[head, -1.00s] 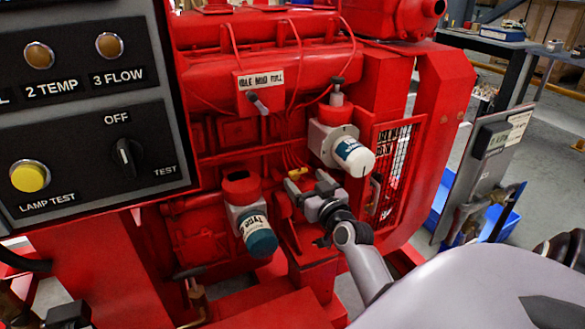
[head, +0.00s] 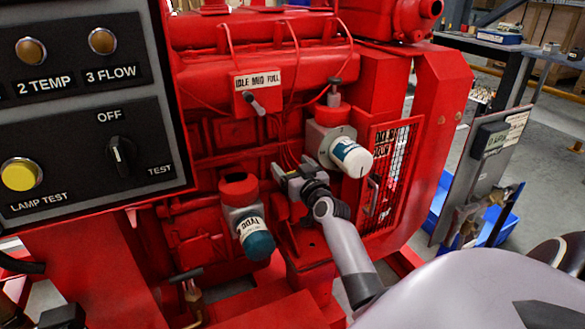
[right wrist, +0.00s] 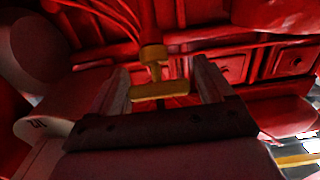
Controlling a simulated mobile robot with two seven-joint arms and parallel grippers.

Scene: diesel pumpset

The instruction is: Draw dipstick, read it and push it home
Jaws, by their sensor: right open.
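The dipstick's yellow T-shaped handle (right wrist: 158,88) shows in the right wrist view, with its crossbar lying between my two fingers and a yellow collar and stem behind it. My right gripper (right wrist: 160,84) is open around the handle; I see a gap on each side of the crossbar. In the head view my right gripper (head: 283,174) is at the front of the red engine (head: 270,75), between two white filters. The handle is hidden there behind my gripper.
A filter with a teal end (head: 256,238) hangs to the left of my gripper. Another filter (head: 351,158) sticks out close at its right. A black control panel (head: 80,130) fills the left side. A mesh guard (head: 392,170) stands at the right.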

